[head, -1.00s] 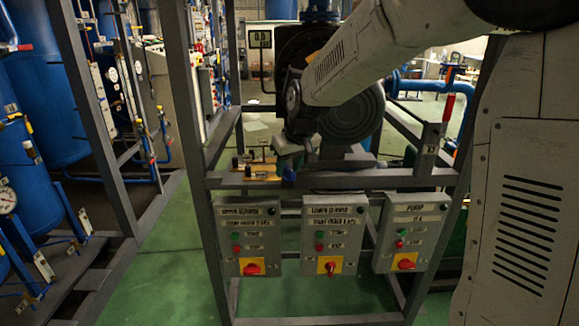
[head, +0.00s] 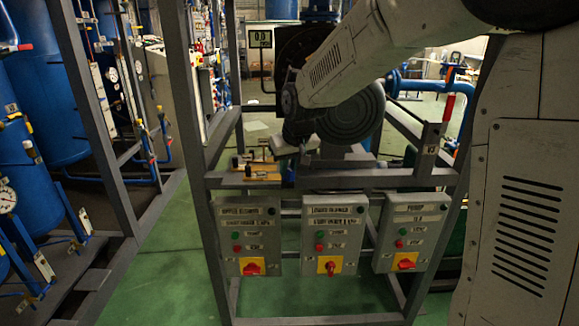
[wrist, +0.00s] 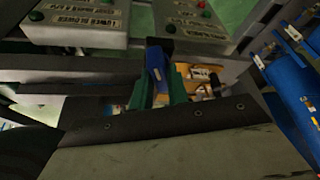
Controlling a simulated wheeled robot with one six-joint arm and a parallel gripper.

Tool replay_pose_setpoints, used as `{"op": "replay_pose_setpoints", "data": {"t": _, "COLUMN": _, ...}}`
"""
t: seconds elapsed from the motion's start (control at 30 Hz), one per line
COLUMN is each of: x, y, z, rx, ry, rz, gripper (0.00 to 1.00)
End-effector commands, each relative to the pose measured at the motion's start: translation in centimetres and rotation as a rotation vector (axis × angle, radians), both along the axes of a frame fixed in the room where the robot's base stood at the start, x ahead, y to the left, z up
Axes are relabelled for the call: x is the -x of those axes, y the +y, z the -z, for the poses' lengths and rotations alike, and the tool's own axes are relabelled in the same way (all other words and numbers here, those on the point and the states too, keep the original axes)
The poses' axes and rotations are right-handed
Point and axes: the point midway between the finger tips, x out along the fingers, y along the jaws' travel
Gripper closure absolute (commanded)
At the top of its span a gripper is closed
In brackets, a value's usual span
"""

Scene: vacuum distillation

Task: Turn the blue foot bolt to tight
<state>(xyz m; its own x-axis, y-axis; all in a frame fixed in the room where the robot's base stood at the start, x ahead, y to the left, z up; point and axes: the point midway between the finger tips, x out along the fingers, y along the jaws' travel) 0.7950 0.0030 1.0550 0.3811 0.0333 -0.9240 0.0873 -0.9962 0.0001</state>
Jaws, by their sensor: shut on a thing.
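The blue foot bolt (wrist: 155,60) shows in the wrist view as a blue piece standing between the two dark green fingers of my gripper (wrist: 159,88). The fingers are shut on it, and they hide its lower part. In the head view the bolt (head: 290,176) is a small dark blue spot at the upper bar of the grey frame. My gripper (head: 289,160) reaches down to it there, mostly hidden under my wrist. How tight the bolt is cannot be told.
A yellowish plate with small dark fittings (head: 258,171) lies just left of the bolt. Three grey switch boxes with red knobs (head: 247,238) (head: 334,236) (head: 409,234) hang below the bar. A large dark round machine (head: 303,50) stands behind. Green floor is open to the left.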

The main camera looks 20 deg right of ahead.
Motion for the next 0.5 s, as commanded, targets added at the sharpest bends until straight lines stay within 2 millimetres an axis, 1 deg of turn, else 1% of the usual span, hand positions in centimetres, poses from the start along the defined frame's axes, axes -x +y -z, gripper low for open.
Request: {"op": "replay_pose_setpoints", "data": {"t": 0.5, "x": -0.06, "y": 0.39, "z": -0.02, "rx": 0.003, "ry": 0.000, "rz": 0.456, "gripper": 1.00}}
